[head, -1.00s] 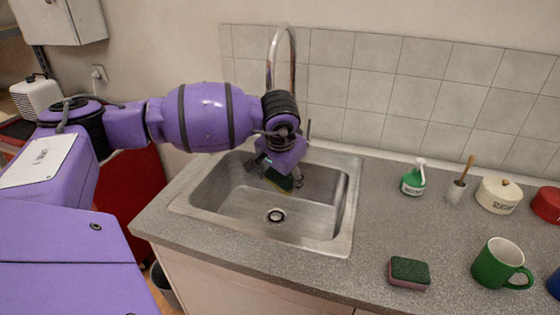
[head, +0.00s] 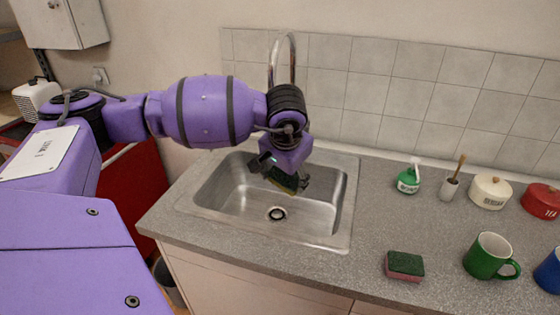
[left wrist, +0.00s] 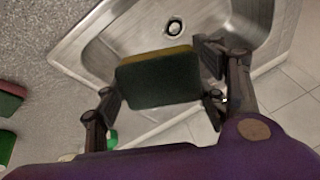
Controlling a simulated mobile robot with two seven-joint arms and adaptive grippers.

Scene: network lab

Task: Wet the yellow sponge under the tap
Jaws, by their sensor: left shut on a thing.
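The yellow sponge (head: 289,182) with a dark green scouring side is held by my left gripper (head: 284,180) over the sink basin (head: 215,200), tilted in the head view. In the left wrist view the sponge (left wrist: 158,80) sits between the two fingers of the gripper (left wrist: 160,85), green face towards the camera and a yellow edge beyond. The chrome tap (head: 292,50) arches behind my left wrist, which hides its lower part. I see no running water. My right gripper is not in view.
A pink and green sponge (head: 405,266) lies on the worktop (head: 340,275) to the right. A green mug (head: 488,256), green bottle (head: 408,181), brush holder (head: 448,190) and cream pot (head: 490,192) stand further right. The sink floor around the drain (head: 277,213) is clear.

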